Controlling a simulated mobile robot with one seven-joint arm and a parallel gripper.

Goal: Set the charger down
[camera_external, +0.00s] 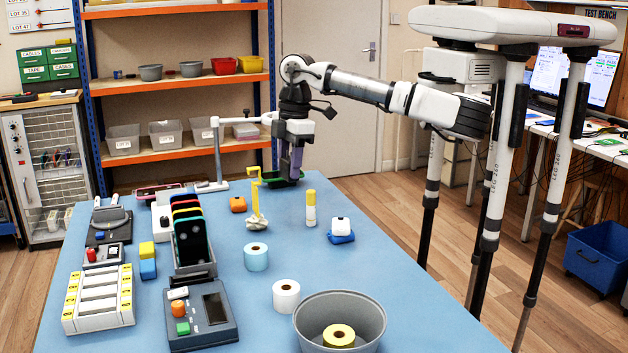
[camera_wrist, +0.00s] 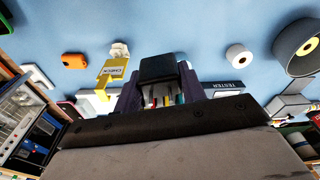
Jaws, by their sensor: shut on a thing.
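My gripper (camera_external: 292,172) points down over the far part of the blue table, in front of or over a dark green tray (camera_external: 273,182); I cannot tell which. In the wrist view, its purple fingers (camera_wrist: 158,85) are shut on a dark block, which I take to be the charger (camera_wrist: 158,67). In the external view the charger is mostly hidden by the fingers, and whether it touches anything below cannot be told.
A phone rack (camera_external: 192,245), tape rolls (camera_external: 256,257) and a grey bowl (camera_external: 372,322) stand nearer. The table's right side (camera_external: 400,270) is clear.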

